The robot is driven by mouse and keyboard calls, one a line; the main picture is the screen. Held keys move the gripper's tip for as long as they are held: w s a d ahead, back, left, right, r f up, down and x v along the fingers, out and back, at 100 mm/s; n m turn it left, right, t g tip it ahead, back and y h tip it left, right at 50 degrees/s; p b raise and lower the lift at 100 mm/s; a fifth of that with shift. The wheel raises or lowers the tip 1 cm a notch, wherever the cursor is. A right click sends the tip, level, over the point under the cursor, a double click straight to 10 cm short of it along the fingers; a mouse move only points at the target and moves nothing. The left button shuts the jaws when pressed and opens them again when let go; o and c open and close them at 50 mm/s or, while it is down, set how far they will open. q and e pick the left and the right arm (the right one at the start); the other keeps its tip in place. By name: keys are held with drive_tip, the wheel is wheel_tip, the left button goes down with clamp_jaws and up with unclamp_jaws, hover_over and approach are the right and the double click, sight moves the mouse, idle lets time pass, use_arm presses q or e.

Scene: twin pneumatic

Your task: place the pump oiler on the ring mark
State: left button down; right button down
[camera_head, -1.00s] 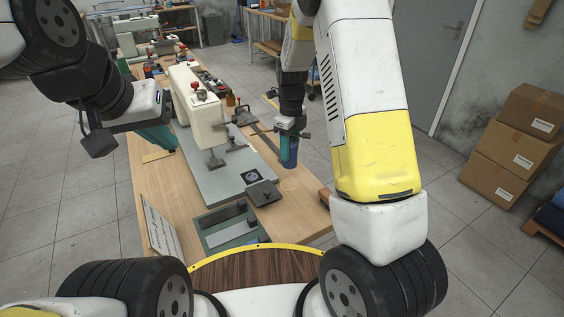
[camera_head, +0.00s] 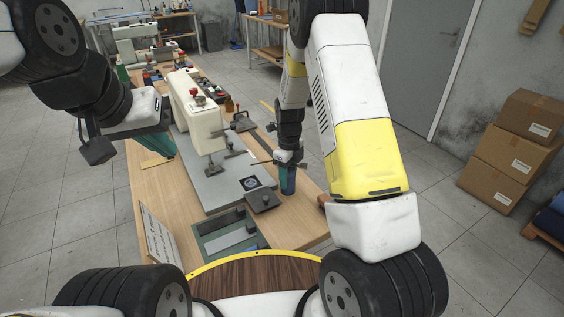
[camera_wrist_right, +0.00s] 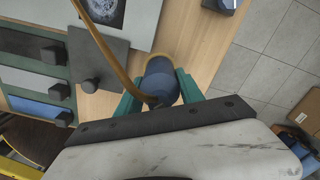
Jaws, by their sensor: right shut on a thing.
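The pump oiler, with a dark blue body and a thin brass spout, is between my right gripper's teal fingers. The oiler shows in the head view (camera_head: 289,184) and in the right wrist view (camera_wrist_right: 161,82). My right gripper (camera_head: 288,168) is shut on it, and the oiler is about upright over the front right of the bench. I cannot tell whether the base touches the bench. My left gripper (camera_head: 162,143) is at the bench's left side, its opening unclear.
A dark square plate with a knob (camera_head: 263,200) lies just left of the oiler. A green tray with grey plates (camera_head: 227,232) is in front. A cream sewing machine (camera_head: 190,112) stands on a grey base further back. Wood to the oiler's front is bare.

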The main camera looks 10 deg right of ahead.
drive_tip(key=c, duration=0.7)
unclamp_jaws()
drive_tip(key=shift+c, duration=0.2)
wheel_tip(320, 180, up, 12)
drive_tip(key=shift+r, duration=0.15)
drive_tip(key=s+d+r+n+t+y, duration=0.2)
drive_tip(key=s+r+n+t, duration=0.1)
drive_tip(key=s+r+n, duration=1.05)
drive_tip(key=s+r+n+t, duration=0.3)
drive_tip(key=s+r+n, duration=0.3)
drive_tip(key=s+n, duration=0.6)
drive_tip(key=shift+s+d+r+n, duration=0.15)
drive_tip(key=shift+s+r+n, duration=0.15)
drive_tip(key=shift+n, duration=0.15)
